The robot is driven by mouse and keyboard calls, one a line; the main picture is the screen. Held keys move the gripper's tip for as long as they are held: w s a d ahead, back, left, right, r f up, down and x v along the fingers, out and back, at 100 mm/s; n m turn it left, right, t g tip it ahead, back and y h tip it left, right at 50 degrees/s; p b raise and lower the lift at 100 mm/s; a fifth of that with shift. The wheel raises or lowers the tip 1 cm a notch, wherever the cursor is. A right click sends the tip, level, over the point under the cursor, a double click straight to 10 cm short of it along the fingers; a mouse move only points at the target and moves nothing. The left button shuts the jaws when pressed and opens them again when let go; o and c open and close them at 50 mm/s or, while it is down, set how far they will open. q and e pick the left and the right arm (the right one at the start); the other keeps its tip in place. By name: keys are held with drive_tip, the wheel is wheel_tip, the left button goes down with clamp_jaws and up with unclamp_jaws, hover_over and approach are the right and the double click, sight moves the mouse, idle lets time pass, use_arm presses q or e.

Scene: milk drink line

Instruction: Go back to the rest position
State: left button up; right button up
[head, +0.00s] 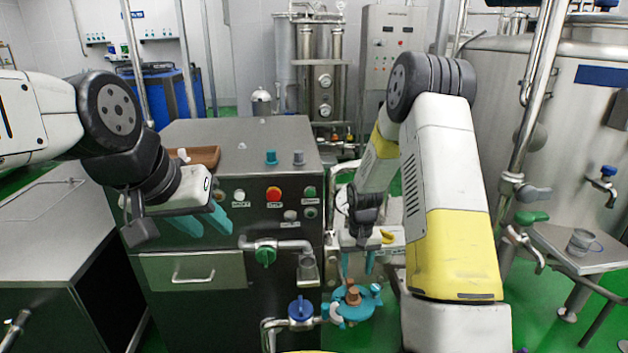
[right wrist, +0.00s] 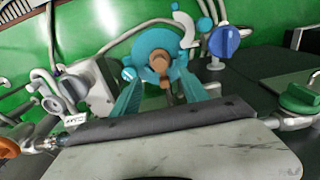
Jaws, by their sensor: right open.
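My left gripper (head: 205,222) is in front of the upper left of the machine's control panel, its two teal fingers apart and nothing between them. My right gripper (head: 357,266) points down over a round teal fitting (head: 352,308) with a brown knob (head: 353,294). Its fingers are apart. The right wrist view shows the same gripper (right wrist: 158,95) with the teal fitting (right wrist: 146,48) and brown knob (right wrist: 160,63) beyond its fingertips. No object is held. I cannot tell whether a fingertip touches the fitting.
The steel machine (head: 240,140) has buttons, a drawer (head: 193,271) and a green-handled tap (head: 265,256) in front. A blue-handled valve (head: 300,309) sits beside the teal fitting. At right, a glass mug (head: 581,242) stands on a small table near a large tank (head: 560,110).

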drive_tip(key=s+r+t+y, duration=0.15)
drive_tip(key=s+r, duration=0.25)
drive_tip(key=r, duration=0.8)
drive_tip(key=s+r+t+h, duration=0.15)
drive_tip(key=s+r, duration=0.25)
drive_tip(key=r, duration=0.7)
drive_tip(key=s+a+r+t+y, duration=0.1)
drive_tip(key=s+r, duration=0.4)
drive_tip(key=s, duration=0.3)
drive_tip(key=s+a+r+t+y, duration=0.1)
drive_tip(key=s+r+t, duration=0.1)
drive_tip(key=s+r, duration=0.3)
drive_tip(key=s, duration=0.3)
drive_tip(key=shift+s+a+r, duration=0.1)
drive_tip(key=shift+c, duration=0.4)
